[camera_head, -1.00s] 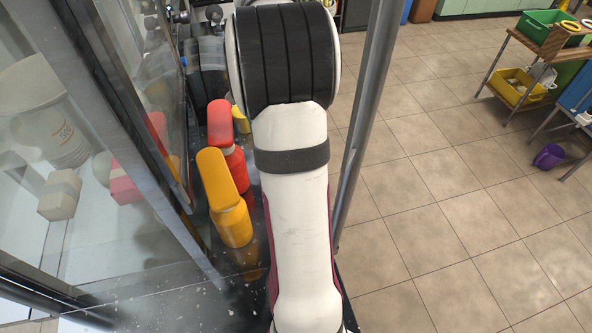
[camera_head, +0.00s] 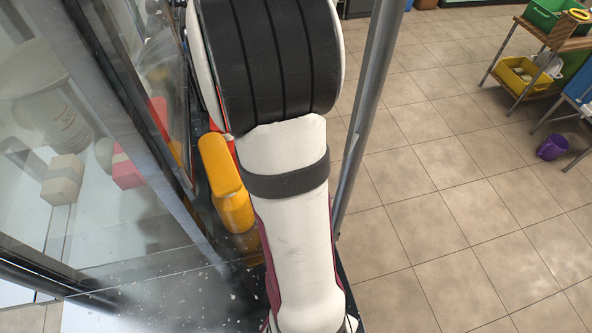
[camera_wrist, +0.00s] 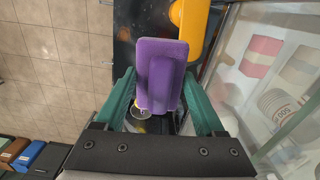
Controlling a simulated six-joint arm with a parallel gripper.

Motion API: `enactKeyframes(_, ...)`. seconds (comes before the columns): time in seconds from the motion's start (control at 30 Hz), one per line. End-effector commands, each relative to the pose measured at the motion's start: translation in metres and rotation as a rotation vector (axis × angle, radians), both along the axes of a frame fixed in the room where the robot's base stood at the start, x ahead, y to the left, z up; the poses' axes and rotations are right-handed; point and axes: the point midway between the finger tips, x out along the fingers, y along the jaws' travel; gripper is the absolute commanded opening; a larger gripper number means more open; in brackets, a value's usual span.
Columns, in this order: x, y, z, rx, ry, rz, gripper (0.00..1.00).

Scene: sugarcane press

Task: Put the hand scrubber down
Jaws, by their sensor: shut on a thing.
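The purple hand scrubber (camera_wrist: 162,58) is in the wrist view, between the green fingers of my gripper (camera_wrist: 159,92). My gripper is shut on it. In the head view my arm hides the gripper and the scrubber.
Glass panels (camera_head: 70,150) stand at left. A metal post (camera_head: 368,110) rises right of my arm.

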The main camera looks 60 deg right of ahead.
Motion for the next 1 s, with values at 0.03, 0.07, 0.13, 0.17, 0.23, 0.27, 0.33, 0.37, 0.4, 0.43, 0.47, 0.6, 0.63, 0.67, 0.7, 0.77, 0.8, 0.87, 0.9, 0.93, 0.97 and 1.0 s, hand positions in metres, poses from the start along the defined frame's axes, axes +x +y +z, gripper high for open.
enactKeyframes(0.03,-0.007,-0.007,-0.019,0.005,0.006,0.001,0.01)
enactKeyframes(0.07,-0.012,-0.012,-0.033,0.007,0.007,0.003,0.01)
enactKeyframes(0.13,-0.026,-0.022,-0.074,0.011,0.009,0.007,0.01)
enactKeyframes(0.17,-0.033,-0.025,-0.093,0.013,0.009,0.006,0.01)
enactKeyframes(0.23,-0.050,-0.029,-0.135,0.012,0.008,-0.002,0.01)
enactKeyframes(0.27,-0.058,-0.028,-0.152,0.013,0.008,-0.009,0.01)
enactKeyframes(0.33,-0.076,-0.024,-0.188,0.012,0.007,-0.031,0.01)
enactKeyframes(0.37,-0.083,-0.021,-0.200,0.012,0.006,-0.040,0.01)
enactKeyframes(0.4,-0.092,-0.017,-0.214,0.011,0.007,-0.054,0.01)
enactKeyframes(0.43,-0.097,-0.014,-0.223,0.010,0.005,-0.065,0.01)
enactKeyframes(0.47,-0.102,-0.012,-0.230,0.008,0.005,-0.072,0.01)
enactKeyframes(0.6,-0.114,-0.004,-0.257,0.007,0.005,-0.094,0.01)
enactKeyframes(0.63,-0.115,-0.004,-0.266,0.008,0.005,-0.097,0.01)
enactKeyframes(0.67,-0.115,-0.003,-0.274,0.008,0.005,-0.096,0.01)
enactKeyframes(0.7,-0.115,-0.003,-0.284,0.008,0.006,-0.096,0.01)
enactKeyframes(0.77,-0.115,-0.003,-0.296,0.006,0.005,-0.096,0.01)
enactKeyframes(0.8,-0.115,-0.004,-0.302,0.005,0.005,-0.095,0.01)
enactKeyframes(0.87,-0.115,-0.004,-0.315,0.006,0.005,-0.095,0.01)
enactKeyframes(0.9,-0.115,-0.003,-0.325,0.007,0.006,-0.096,0.01)
enactKeyframes(0.93,-0.115,-0.004,-0.331,0.006,0.005,-0.095,0.01)
enactKeyframes(0.97,-0.115,-0.004,-0.337,0.005,0.005,-0.093,0.01)
enactKeyframes(1.0,-0.115,-0.004,-0.343,0.004,0.004,-0.093,0.01)
